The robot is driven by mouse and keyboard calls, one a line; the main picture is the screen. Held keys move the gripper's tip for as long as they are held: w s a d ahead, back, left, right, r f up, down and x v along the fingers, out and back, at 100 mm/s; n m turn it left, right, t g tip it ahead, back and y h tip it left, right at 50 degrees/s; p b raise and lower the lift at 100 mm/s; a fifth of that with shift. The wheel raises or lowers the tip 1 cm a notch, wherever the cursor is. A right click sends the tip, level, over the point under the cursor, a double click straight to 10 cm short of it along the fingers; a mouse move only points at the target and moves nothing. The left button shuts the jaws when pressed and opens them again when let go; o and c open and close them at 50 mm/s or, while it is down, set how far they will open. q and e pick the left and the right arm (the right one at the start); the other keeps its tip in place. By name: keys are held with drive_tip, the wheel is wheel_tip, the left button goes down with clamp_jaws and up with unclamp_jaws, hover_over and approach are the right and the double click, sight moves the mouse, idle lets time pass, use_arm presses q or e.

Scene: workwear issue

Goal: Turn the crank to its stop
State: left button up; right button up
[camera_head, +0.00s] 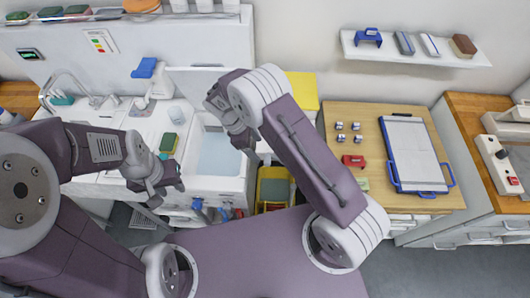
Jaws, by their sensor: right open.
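I cannot make out a crank for certain in the head view. My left gripper (165,191) hangs at the left, in front of the white sink counter, near a green and yellow sponge. I cannot tell how far its jaws are apart, and I see nothing clearly held in it. My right gripper (243,140) is open, over the right part of the sink basin (218,160). My own forearm hides part of the counter and the area right of the sink.
A wooden worktop (370,118) at right bears a blue-framed board (415,150), a red block (353,161) and several small metallic pieces. A white machine (497,160) stands on the far right counter. A wall shelf (415,52) hangs above. The grey floor at lower right is clear.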

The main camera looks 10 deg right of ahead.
sight(266, 158)
drive_tip(key=p+x, duration=0.1)
drive_tip(key=x, duration=0.2)
drive_tip(key=p+x, duration=0.1)
drive_tip(key=x, duration=0.1)
drive_tip(key=p+x, duration=0.1)
drive_tip(key=x, duration=0.2)
drive_tip(key=shift+w+d+f, duration=0.2)
drive_tip(key=shift+w+f, duration=0.1)
drive_tip(key=shift+s+d+f, duration=0.1)
drive_tip(key=shift+s+f, duration=0.1)
drive_tip(key=shift+f, duration=0.1)
drive_tip(key=shift+w+f, duration=0.1)
drive_tip(key=c, duration=0.5)
drive_tip(key=shift+w, duration=0.1)
clamp_jaws()
